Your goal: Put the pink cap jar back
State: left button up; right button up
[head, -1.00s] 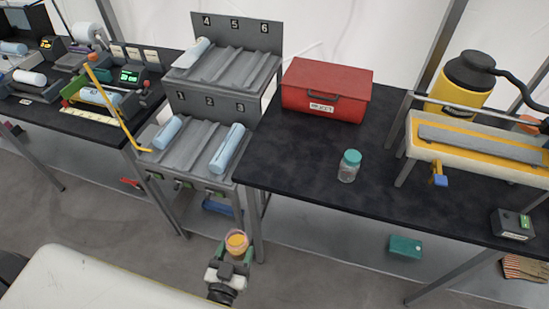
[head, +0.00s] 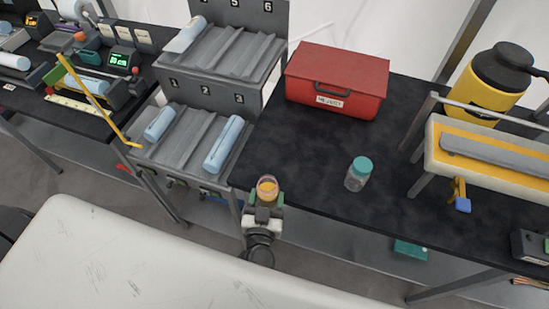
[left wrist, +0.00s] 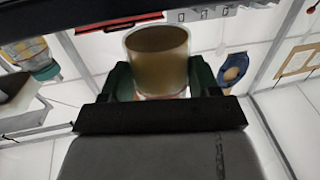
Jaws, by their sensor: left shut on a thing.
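My left gripper (head: 263,208) is shut on a small jar (head: 267,187), just off the front edge of the black table. The jar has clear sides, an orange-brown filling and a pale pinkish rim. In the left wrist view the same jar (left wrist: 158,58) sits between the dark green fingers (left wrist: 165,85), with a pinkish band low between them, partly hidden. Another clear jar with a teal cap (head: 360,173) stands upright on the table to the right. It also shows in the left wrist view (left wrist: 30,55). My right gripper is not in view.
The black table (head: 310,165) has free room left of the teal-capped jar. A red box (head: 335,80) stands at its back. A grey numbered rack (head: 190,140) with blue rolls is at left. A yellow-and-grey fixture (head: 495,155) stands at right.

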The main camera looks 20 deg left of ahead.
pick_arm(q)
jog(key=w, duration=0.3)
jog(key=w+b, duration=0.1)
jog(key=shift+w+a+f, duration=0.1)
jog(key=shift+w+a, duration=0.3)
jog(key=w, duration=0.4)
jog(key=shift+a+b, duration=0.35)
jog(key=shift+w, duration=0.25)
jog(key=w, duration=0.1)
jog(key=w+b, duration=0.2)
jog(key=shift+w+a+f, duration=0.15)
jog(key=shift+a+f, duration=0.15)
jog(key=shift+f, duration=0.1)
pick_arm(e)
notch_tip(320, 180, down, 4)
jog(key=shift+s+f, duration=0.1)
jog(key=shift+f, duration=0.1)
pick_arm(q)
jog(key=shift+r, duration=0.2)
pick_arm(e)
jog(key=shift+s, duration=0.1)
